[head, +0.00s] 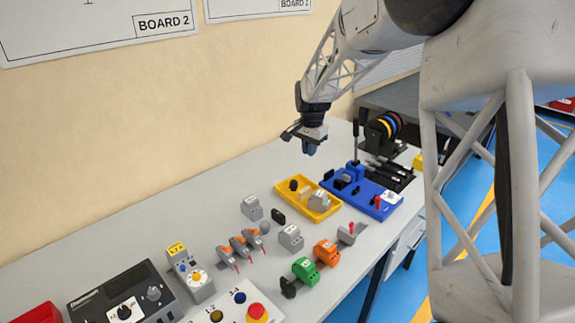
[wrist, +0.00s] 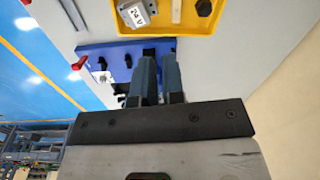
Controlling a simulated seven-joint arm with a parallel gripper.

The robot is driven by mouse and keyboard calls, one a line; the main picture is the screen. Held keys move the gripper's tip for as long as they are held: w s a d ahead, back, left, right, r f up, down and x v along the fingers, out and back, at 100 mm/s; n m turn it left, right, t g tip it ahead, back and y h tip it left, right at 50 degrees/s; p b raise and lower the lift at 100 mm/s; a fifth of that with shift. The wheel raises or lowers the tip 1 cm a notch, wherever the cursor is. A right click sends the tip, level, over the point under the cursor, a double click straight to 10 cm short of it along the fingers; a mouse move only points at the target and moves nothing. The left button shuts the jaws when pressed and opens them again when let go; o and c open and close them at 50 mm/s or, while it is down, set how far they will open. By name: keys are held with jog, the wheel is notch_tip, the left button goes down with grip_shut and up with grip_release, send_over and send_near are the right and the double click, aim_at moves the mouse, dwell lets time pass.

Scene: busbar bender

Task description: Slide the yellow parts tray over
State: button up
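The yellow parts tray (head: 296,205) lies on the grey bench in the head view, with a dark knob, a pale block and a grey part in it. In the wrist view its near wall (wrist: 185,29) shows at the top edge, and the rest is cut off. My gripper (head: 310,150) hangs above the bench behind the tray, apart from it. In the wrist view my gripper (wrist: 158,62) has a narrow gap between its two blue-grey fingers and nothing visible in it.
A blue board (head: 380,206) with dark fittings lies close to the tray's right side. A grey block (head: 252,208) and a dark piece (head: 278,216) stand to its left. Orange (head: 326,252) and green (head: 305,270) parts sit nearer the front. Bare bench lies behind the tray.

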aim_at(288, 181)
jog(key=w+a+f, duration=0.2)
jog(key=w+f, duration=0.2)
jog(key=f, duration=0.1)
jog(key=w+a+f+m, duration=0.1)
jog(key=w+a+f, duration=0.1)
jog(key=w+f, duration=0.2)
jog(key=w+a+f+m, duration=0.1)
jog(key=w+a+f, duration=0.2)
jog(key=w+f, duration=0.2)
jog(key=shift+w+a+f+g, duration=0.1)
jog(key=shift+f+g, duration=0.2)
jog(key=shift+f, duration=0.05)
jog(key=shift+f, duration=3.9)
grip_shut()
